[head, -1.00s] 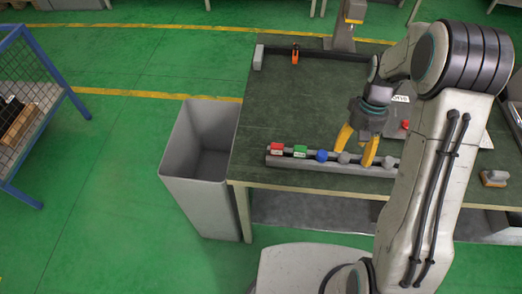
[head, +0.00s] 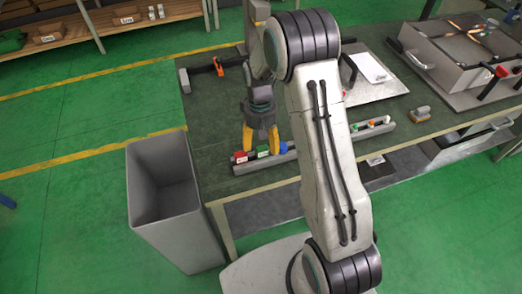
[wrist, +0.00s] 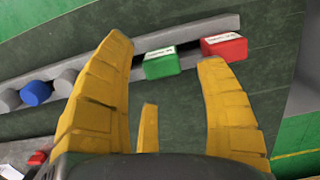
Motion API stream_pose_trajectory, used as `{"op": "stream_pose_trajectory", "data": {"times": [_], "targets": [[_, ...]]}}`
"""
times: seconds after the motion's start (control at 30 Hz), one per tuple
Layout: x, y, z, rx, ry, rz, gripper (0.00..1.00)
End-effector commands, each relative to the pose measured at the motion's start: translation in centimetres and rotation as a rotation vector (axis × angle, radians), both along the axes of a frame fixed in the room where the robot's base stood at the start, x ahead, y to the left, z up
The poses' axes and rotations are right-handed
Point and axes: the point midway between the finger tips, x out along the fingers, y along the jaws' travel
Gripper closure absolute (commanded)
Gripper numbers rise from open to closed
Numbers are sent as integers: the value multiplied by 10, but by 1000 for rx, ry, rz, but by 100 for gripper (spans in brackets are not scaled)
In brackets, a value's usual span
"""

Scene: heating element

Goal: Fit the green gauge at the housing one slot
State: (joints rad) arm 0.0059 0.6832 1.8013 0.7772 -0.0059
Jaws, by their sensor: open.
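The green gauge (head: 263,152), a small block with a white label, sits in the grey rack (head: 277,159) at the table's front edge. It also shows in the wrist view (wrist: 161,64), between and beyond my fingertips. My gripper (head: 261,142) has yellow fingers, spread apart with nothing between them. It hangs over the rack by the green gauge; in the wrist view (wrist: 165,52) the fingers are apart from the gauge. An open grey metal box (head: 432,58) at the right may be the housing; I cannot make out a slot one.
A red labelled block (head: 240,157) and a blue piece (head: 282,147) flank the green gauge in the rack. A grey bin (head: 160,190) stands left of the table. An orange-handled item (head: 219,66) lies at the back. My arm hides the table's middle.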

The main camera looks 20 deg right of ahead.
Motion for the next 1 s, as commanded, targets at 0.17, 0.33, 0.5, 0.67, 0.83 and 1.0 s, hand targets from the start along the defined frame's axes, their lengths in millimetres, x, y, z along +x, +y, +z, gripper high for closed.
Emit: {"op": "stream_pose_trajectory", "data": {"times": [0.17,0.33,0.5,0.67,0.83,1.0], "targets": [[-5,3,-21,-1,7,0,34],[-7,3,-34,-1,5,0,34],[-6,3,-35,-1,2,0,34],[-6,3,-35,-1,1,0,35],[-6,3,-34,-1,1,0,50],[-6,3,-34,-1,1,0,65]]}}
